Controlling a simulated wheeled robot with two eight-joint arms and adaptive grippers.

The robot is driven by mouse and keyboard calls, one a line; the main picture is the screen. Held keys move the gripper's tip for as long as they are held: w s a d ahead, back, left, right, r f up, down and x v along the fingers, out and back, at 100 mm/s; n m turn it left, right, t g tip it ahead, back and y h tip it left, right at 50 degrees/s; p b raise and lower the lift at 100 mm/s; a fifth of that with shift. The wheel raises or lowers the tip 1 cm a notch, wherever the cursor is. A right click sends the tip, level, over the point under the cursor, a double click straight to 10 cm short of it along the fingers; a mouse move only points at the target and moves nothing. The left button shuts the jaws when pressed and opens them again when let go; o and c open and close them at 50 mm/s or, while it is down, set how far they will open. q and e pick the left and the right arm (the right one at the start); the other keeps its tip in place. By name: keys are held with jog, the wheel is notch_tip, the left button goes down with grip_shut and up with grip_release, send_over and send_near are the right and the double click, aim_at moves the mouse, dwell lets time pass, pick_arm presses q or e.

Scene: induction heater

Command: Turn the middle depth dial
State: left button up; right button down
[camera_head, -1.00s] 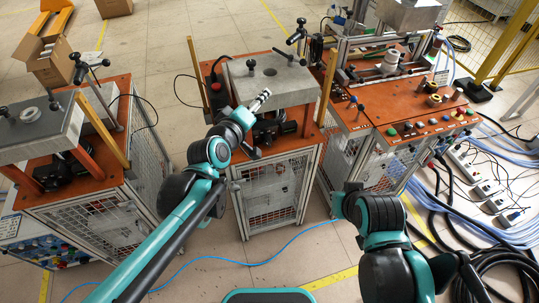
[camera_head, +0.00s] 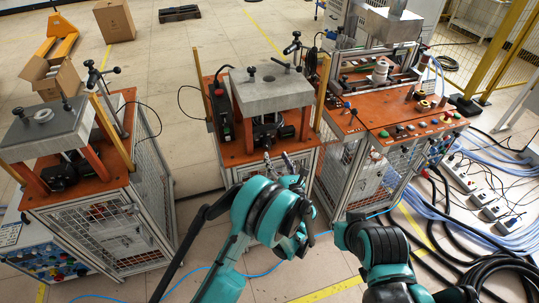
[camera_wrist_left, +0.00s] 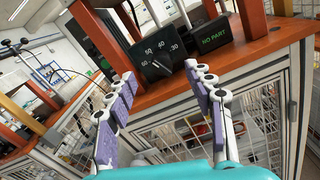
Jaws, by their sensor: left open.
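The middle depth dial (camera_wrist_left: 155,66) is a black knob with a white pointer line on a dark panel, ringed by white numbers such as 30, 40, 50 and 60. It sits on the orange top of the middle station (camera_head: 236,152). My left gripper (camera_head: 278,160) is in front of this station's near edge. In the left wrist view its open fingers (camera_wrist_left: 160,80) point toward the dial, with nothing between them. The fingertips look apart from the dial. In the head view I cannot make out the dial clearly. My right arm shows at lower right, but its gripper does not.
A "NO PART" display (camera_wrist_left: 213,38) stands right of the dial. Orange posts hold a grey plate (camera_head: 272,92) above the panel. Similar stations stand left (camera_head: 112,184) and right (camera_head: 375,130). Cables (camera_head: 480,225) cover the right floor.

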aim_at(268, 148)
pick_arm(q)
jog(key=shift+n, duration=0.3)
jog(key=x, duration=0.2)
jog(key=f+b+x, duration=0.1)
jog(key=x, duration=0.4)
jog(key=shift+w+a+f+b, duration=0.1)
jog(key=shift+a+f+b, duration=0.2)
jog(key=shift+b, duration=0.05)
jog(key=c, duration=1.2)
